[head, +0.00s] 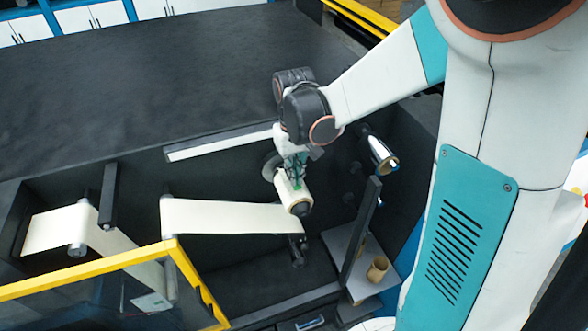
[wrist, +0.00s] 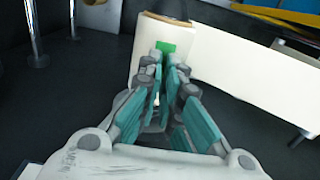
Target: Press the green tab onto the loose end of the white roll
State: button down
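The white roll (head: 291,190) stands in the machine bay in the head view, with its cream sheet (head: 228,216) stretching left. In the wrist view the roll (wrist: 146,46) is straight ahead and its sheet (wrist: 240,62) runs right. The green tab (wrist: 165,47) lies against the roll's face just beyond my fingertips; whether it sticks there I cannot tell. My gripper (wrist: 168,67) has its fingers drawn close together, tips at the tab's lower edge, and looks shut on it. In the head view my gripper (head: 293,160) reaches down onto the roll, partly hiding it.
A yellow-framed clear guard (head: 90,268) stands at the front left. A dark upright plate (head: 361,230) and a shelf with a cardboard core (head: 377,269) are to the right. A wide dark top (head: 150,75) lies behind the bay.

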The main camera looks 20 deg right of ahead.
jog(key=shift+f, duration=0.45)
jog(key=shift+f+b, duration=0.45)
jog(key=shift+b, duration=0.1)
dwell(0.4)
dwell(0.4)
jog(key=c, duration=1.7)
grip_release()
jog(key=shift+r, duration=0.1)
notch_tip(320, 180, up, 12)
jog(key=s+f+t+b, duration=0.2)
jog(key=s+f+b, duration=0.3)
jog(key=f+b, duration=0.1)
jog(key=s+f+t+b, duration=0.2)
jog(key=s+f+b, duration=0.3)
jog(key=f+b, duration=0.1)
jog(key=s+f+t+b, duration=0.3)
jog(key=s+f+b, duration=0.2)
jog(key=b, duration=0.3)
jog(key=shift+f, duration=0.8)
